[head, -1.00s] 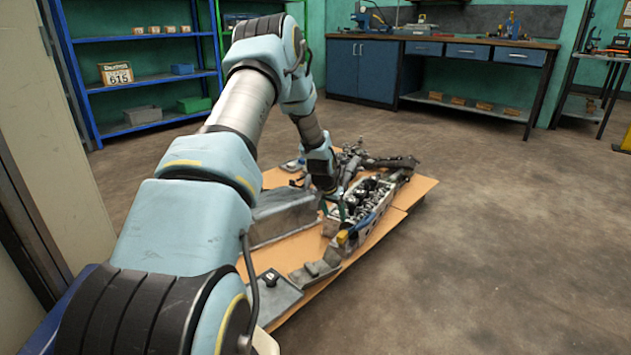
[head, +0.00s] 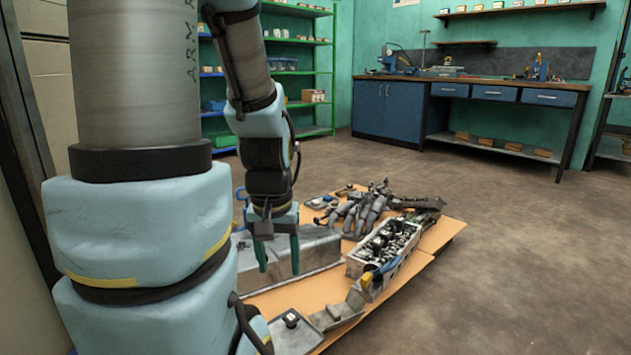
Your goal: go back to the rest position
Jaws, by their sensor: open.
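My gripper (head: 279,262) hangs at the end of my arm, left of the picture's middle, with its two green fingers pointing down and apart. It is open and I see nothing between the fingers. It shows in front of a grey metal box (head: 318,252) on the orange-brown board; the exact gap to the box is hard to tell. My upper arm fills the left of the view and hides part of the board.
The board (head: 445,232) holds an engine block (head: 382,247), grey manifold pipes (head: 365,207) and a flat plate (head: 295,328). A blue workbench (head: 389,108) and green shelves (head: 318,68) stand behind. The concrete floor (head: 510,260) at right is clear.

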